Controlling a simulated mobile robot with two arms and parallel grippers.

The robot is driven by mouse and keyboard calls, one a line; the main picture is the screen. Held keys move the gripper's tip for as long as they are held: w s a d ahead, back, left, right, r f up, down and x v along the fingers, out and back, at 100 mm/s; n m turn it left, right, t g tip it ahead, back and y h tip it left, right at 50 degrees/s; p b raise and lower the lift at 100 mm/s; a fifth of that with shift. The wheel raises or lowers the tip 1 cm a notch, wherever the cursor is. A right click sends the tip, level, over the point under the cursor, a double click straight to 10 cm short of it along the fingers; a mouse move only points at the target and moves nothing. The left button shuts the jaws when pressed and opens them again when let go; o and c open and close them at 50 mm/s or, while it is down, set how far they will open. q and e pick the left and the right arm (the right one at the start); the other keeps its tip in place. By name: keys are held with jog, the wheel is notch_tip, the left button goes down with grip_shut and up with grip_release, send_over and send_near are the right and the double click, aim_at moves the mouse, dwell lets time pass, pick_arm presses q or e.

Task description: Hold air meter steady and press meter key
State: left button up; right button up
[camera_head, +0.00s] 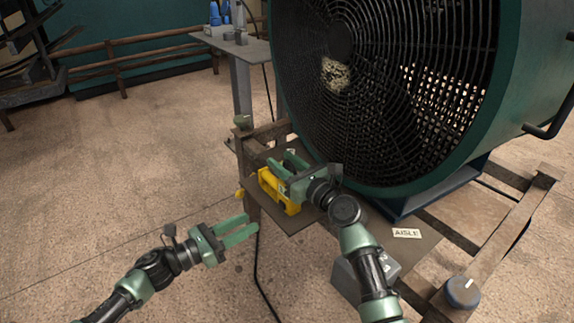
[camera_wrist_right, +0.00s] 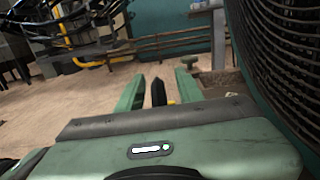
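The yellow air meter (camera_head: 291,207) is on the small brown shelf in front of the big fan, partly hidden by my right gripper. My right gripper (camera_head: 285,163) is over the meter, fingers pointing away to the left and apart. In the right wrist view a black upright piece (camera_wrist_right: 158,93) and a bit of yellow (camera_wrist_right: 171,102) show between the spread fingers (camera_wrist_right: 160,88); I cannot tell whether they touch. My left gripper (camera_head: 240,229) is open and empty, lower left of the shelf and apart from the meter. The meter key cannot be made out.
The large green fan (camera_head: 380,90) with a black grille stands close behind the meter. An AISLE label (camera_head: 406,233) and a blue-grey knob (camera_head: 463,292) are at the right. A table with blue bottles (camera_head: 240,45) stands behind.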

grip_shut()
dwell(3.3)
dwell(0.5)
pick_arm(q)
grip_shut()
dwell(1.6)
